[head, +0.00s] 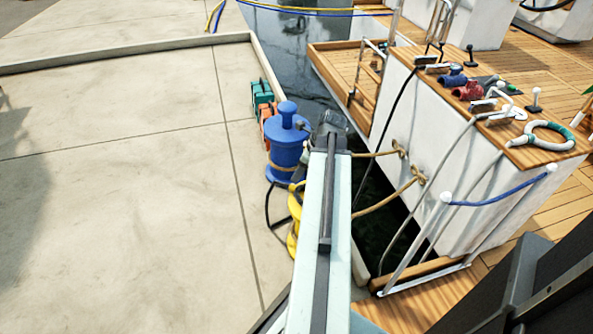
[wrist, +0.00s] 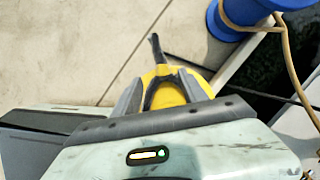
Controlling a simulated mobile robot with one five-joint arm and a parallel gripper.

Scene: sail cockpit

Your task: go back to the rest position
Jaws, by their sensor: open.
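My gripper (wrist: 162,82) shows in the wrist view with its two grey fingers spread apart. A yellow object (wrist: 163,95) shows between and beyond the fingers, with a dark stub or cable rising from it. I cannot tell whether the fingers touch it. In the head view my pale arm reaches forward over the dock edge, and the fingers cannot be made out there. A yellow object (head: 294,222) shows there just left of my arm, partly hidden by it, below the blue bollard (head: 286,150). The bollard also shows at the top right of the wrist view (wrist: 232,22).
A boat with a white cockpit side (head: 440,160) and teak decks lies on the right. Tan ropes (head: 385,196) run from it towards the dock. Green and orange boxes (head: 262,98) stand by the dock edge. The concrete dock (head: 120,200) on the left is clear.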

